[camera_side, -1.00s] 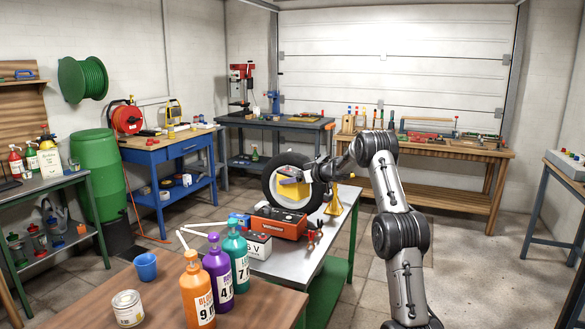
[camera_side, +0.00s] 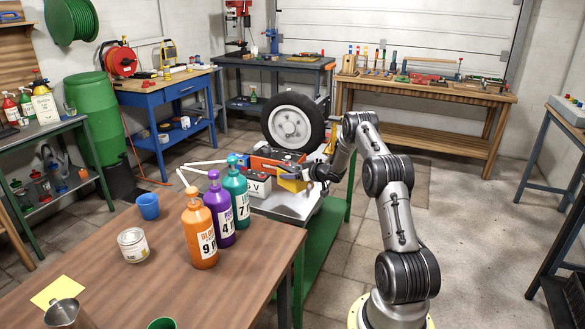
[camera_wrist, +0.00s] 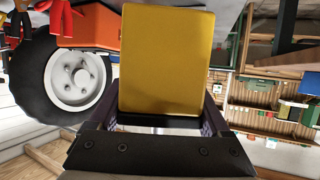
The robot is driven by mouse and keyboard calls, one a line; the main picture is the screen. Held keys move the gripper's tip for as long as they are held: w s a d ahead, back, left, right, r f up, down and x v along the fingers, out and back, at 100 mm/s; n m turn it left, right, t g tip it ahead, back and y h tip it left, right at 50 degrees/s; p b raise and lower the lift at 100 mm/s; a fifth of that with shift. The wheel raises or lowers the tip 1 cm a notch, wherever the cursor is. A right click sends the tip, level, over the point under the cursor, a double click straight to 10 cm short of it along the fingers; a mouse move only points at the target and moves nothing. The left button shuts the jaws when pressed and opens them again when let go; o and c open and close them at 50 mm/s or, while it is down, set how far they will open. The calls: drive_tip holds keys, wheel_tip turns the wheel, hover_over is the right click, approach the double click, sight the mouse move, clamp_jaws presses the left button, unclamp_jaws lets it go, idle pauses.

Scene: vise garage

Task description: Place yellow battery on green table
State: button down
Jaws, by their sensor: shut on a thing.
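The yellow battery (camera_side: 292,184) is a yellow block in my gripper (camera_side: 305,176), which is shut on it. In the wrist view the battery (camera_wrist: 166,60) fills the upper middle, between the fingers of my gripper (camera_wrist: 165,118). The green table (camera_side: 322,235) has a green frame and a grey metal top. My gripper holds the battery over or close to the right side of this top, in front of the orange box. I cannot tell whether the battery's underside touches the top.
The table also carries a white battery (camera_side: 256,183), an orange box (camera_side: 272,161) and a wheel (camera_side: 293,122) behind. Orange (camera_side: 198,235), purple (camera_side: 219,210) and teal (camera_side: 236,190) bottles stand on the brown table (camera_side: 175,275) in front. Bare metal top shows below the battery.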

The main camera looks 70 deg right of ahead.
drive_tip(key=shift+w+d+f, duration=0.1)
drive_tip(key=shift+d+f, duration=0.05)
drive_tip(key=shift+f, duration=2.45)
drive_tip(key=shift+f, duration=0.6)
